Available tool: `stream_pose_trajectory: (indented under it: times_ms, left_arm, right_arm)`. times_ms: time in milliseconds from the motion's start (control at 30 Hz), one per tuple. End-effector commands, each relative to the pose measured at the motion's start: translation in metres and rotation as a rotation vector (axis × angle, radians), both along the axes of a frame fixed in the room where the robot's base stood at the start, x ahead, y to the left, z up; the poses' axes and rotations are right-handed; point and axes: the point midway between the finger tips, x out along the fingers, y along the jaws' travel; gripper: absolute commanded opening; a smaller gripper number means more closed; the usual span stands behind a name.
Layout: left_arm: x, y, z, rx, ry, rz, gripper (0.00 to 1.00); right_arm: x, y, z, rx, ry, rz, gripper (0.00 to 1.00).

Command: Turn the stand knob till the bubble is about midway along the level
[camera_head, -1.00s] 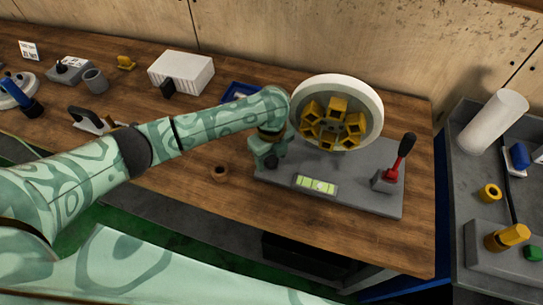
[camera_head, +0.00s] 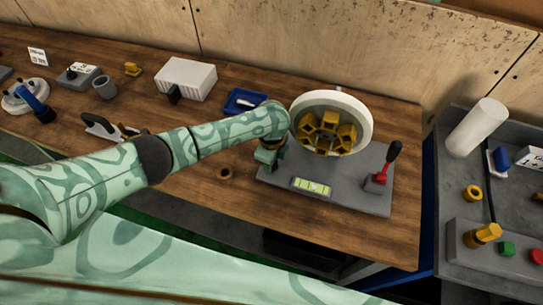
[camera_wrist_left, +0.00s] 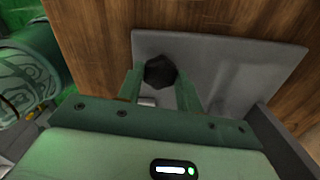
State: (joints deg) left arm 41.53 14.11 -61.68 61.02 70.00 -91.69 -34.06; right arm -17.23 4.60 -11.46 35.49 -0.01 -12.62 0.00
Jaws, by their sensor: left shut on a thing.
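The grey stand (camera_head: 350,195) lies on the wooden bench and carries a white-rimmed wheel (camera_head: 362,125) with yellow blocks. The level (camera_head: 312,187) is a yellow-green strip at the stand's front edge. The bubble is too small to place surely, though a paler patch shows near the strip's middle. My left gripper (camera_head: 268,160) is at the stand's left end. In the left wrist view, the black stand knob (camera_wrist_left: 160,71) sits between the two fingers of my left gripper (camera_wrist_left: 160,90), which is shut on it. The arm partly hides the knob in the head view. My right gripper is out of view.
A red lever with a black handle (camera_head: 393,153) rises at the stand's right end. A grey side table (camera_head: 450,200) stands right.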

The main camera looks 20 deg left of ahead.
Motion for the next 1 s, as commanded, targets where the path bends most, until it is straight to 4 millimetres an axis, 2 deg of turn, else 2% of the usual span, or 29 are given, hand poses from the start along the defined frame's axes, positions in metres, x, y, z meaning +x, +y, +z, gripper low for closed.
stream_pose_trajectory:
  times_ms: [167, 200, 267, 300, 567, 667, 767, 1000]
  left_arm:
    - [0.001, 0.0, 0.0, -0.002, -0.003, -0.002, 0.13]
    - [0.001, 0.0, 0.0, -0.002, -0.003, -0.002, 0.38]
    - [0.001, 0.0, 0.0, -0.002, -0.003, -0.002, 0.55]
    - [0.001, 0.0, 0.0, -0.002, -0.003, -0.002, 0.57]
    - [0.001, 0.0, 0.001, 0.0, -0.002, -0.003, 0.57]
    - [0.001, 0.0, 0.009, -0.002, -0.003, -0.002, 0.57]
    - [0.001, 0.0, 0.028, -0.003, -0.004, -0.004, 0.57]
    - [0.002, 0.0, 0.095, -0.001, -0.006, -0.005, 0.57]
  right_arm:
    - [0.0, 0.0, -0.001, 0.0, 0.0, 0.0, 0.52]
    - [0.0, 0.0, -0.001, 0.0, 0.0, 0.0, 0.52]
    - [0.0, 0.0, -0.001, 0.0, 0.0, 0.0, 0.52]
    - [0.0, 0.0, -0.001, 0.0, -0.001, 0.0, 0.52]
    - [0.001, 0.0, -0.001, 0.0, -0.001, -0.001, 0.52]
    - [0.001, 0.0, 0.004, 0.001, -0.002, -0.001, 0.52]
    - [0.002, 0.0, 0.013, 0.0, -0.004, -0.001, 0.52]
    - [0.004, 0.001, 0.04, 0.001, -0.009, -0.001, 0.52]
